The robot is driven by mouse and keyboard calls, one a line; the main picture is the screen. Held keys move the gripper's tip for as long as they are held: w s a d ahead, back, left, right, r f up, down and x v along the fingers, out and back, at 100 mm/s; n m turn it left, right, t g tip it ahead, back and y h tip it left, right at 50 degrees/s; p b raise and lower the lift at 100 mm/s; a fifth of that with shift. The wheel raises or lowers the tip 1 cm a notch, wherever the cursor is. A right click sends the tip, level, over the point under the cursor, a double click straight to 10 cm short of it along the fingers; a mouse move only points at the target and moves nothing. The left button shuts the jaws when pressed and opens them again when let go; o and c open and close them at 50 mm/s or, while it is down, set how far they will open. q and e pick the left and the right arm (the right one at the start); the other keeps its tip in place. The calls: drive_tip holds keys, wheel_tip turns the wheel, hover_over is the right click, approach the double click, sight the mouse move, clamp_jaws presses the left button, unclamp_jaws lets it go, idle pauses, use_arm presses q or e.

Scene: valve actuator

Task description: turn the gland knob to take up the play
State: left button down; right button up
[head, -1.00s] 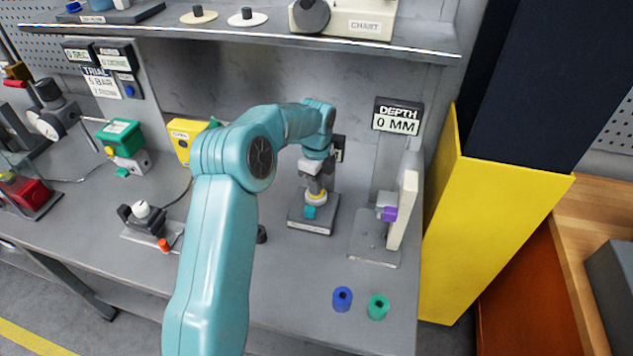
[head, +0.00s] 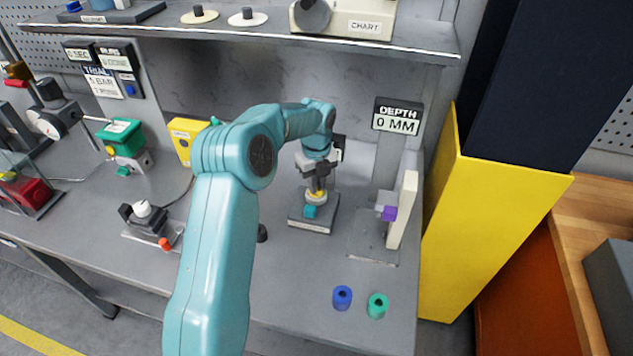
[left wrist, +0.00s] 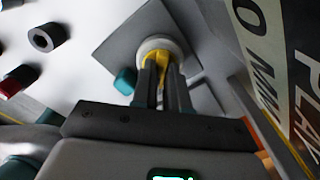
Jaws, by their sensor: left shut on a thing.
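The valve fixture (head: 310,226) stands on the bench: a dark square base, a pale round body and a teal block (head: 310,211) at its side. My left gripper (head: 318,190) points down on top of it. In the left wrist view, the two fingers (left wrist: 162,82) are closed around the yellow knob (left wrist: 159,58), which sits on the pale round collar (left wrist: 160,45). The knob is partly hidden by the fingers. In the head view only a little yellow (head: 317,195) shows below them. My right gripper is in neither view.
A depth gauge stand (head: 403,212) with a purple part is close on the right, under a display reading 0 MM (head: 397,125). Blue (head: 342,298) and green (head: 377,305) cylinders stand at the front right. A shelf (head: 250,38) crosses above.

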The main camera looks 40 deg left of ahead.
use_arm(q)
drive_tip(key=shift+w+a+r, duration=0.1)
drive_tip(key=shift+a+r, duration=0.05)
drive_tip(key=shift+r, duration=0.05)
drive_tip(key=c, duration=1.4)
unclamp_jaws()
drive_tip(key=shift+o, duration=1.3)
drive_tip(key=shift+f, duration=0.1)
wheel_tip(320, 180, up, 16)
drive_tip(key=shift+r, duration=0.2)
